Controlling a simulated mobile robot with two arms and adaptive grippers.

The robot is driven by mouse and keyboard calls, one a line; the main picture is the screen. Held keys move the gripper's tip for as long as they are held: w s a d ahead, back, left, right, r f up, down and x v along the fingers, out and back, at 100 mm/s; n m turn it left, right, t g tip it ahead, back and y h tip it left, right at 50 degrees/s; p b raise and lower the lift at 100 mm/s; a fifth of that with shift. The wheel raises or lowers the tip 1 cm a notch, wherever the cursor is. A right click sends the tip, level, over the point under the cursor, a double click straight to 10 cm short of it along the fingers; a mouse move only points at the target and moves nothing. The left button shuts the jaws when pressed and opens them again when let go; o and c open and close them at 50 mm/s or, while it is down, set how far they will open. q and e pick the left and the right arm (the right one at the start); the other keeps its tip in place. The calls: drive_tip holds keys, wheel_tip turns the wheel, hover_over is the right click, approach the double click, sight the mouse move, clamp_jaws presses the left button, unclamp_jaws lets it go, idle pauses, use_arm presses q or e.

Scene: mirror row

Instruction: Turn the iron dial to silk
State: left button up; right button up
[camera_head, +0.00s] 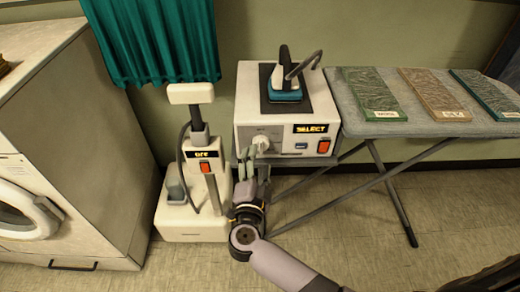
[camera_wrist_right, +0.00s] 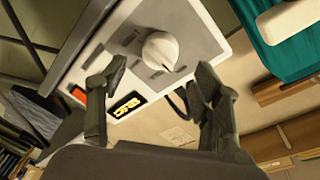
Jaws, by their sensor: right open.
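The iron dial (camera_head: 262,143) is a white round knob on the front of the white iron station (camera_head: 250,112), left of a display reading SELECT (camera_head: 310,128). In the right wrist view the dial (camera_wrist_right: 160,50) lies just ahead of the fingertips, roughly centred between them. The marks around it are too small to read. My right gripper (camera_head: 250,158) is open just below and in front of the dial; it also shows in the wrist view (camera_wrist_right: 160,75) with its fingers apart and empty. Contact with the dial is not visible. My left gripper is not in view.
A teal iron (camera_head: 285,88) stands on top. A white steamer (camera_head: 180,215) with an OFF display stands left. An ironing board (camera_head: 350,122) with labelled fabric panels stands right.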

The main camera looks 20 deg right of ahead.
sight(260, 149)
drive_tip(key=x, duration=0.5)
drive_tip(key=c, duration=1.2)
